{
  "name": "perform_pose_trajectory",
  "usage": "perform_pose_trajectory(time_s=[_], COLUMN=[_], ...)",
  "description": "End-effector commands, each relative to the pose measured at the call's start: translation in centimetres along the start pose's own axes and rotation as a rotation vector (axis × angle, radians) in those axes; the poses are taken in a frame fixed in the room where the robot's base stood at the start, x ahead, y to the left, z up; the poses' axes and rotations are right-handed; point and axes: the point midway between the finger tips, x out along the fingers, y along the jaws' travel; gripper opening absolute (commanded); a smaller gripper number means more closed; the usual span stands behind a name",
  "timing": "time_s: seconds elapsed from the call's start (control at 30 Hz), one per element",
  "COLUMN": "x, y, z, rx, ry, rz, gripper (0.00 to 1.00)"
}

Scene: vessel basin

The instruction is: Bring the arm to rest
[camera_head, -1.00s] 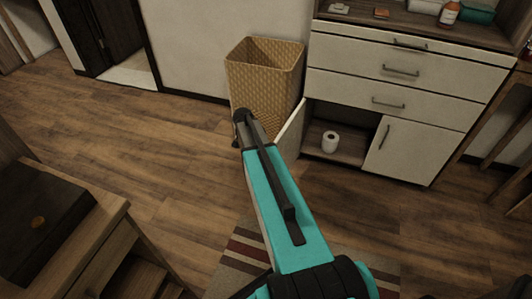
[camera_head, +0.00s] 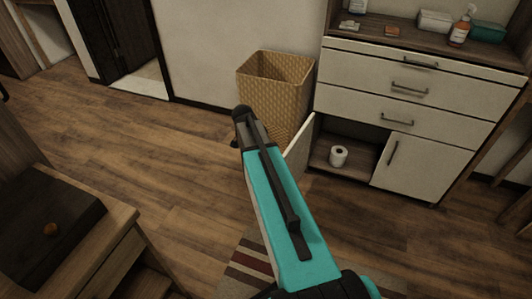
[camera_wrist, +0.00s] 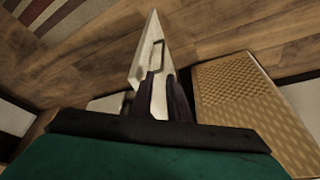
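My arm (camera_head: 275,215), teal with a dark end, reaches from the bottom of the head view toward the wicker basket and the open cabinet. My gripper is hidden in the head view. In the wrist view my gripper (camera_wrist: 161,80) shows two dark fingers with a gap between them, and nothing is seen held. Beyond the fingers stands the open white cabinet door (camera_wrist: 143,65) with its handle (camera_wrist: 154,54). Whether the fingers touch the door cannot be told. The door (camera_head: 301,146) also shows edge-on beside my arm in the head view.
A wicker basket (camera_head: 275,88) stands against the wall, left of the white cabinet (camera_head: 405,105). A toilet roll (camera_head: 338,156) stands in the cabinet's open compartment. Bottles and boxes stand on its top. A wooden table (camera_head: 100,235) is at left. Open floor (camera_head: 150,150) lies between.

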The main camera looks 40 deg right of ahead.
Motion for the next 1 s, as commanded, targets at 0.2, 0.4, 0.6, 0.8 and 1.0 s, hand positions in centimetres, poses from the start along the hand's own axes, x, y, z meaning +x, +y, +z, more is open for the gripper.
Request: perform_pose_trajectory(time_s=[0.2, 0.4, 0.6, 0.8, 1.0], x=[0.0, -0.6, -0.5, 0.8, 2.0], y=[0.0, -0.2, 0.1, 2.4, 5.8], z=[0.0, 0.3, 3.3, 8.3, 13.4], rx=[0.0, -0.009, -0.06, -0.136, -0.21], ry=[0.0, -0.001, -0.016, -0.046, -0.089], rz=[0.0, -0.003, 0.024, 0.078, 0.132], gripper=[0.15, 0.15, 0.15, 0.15, 0.15])
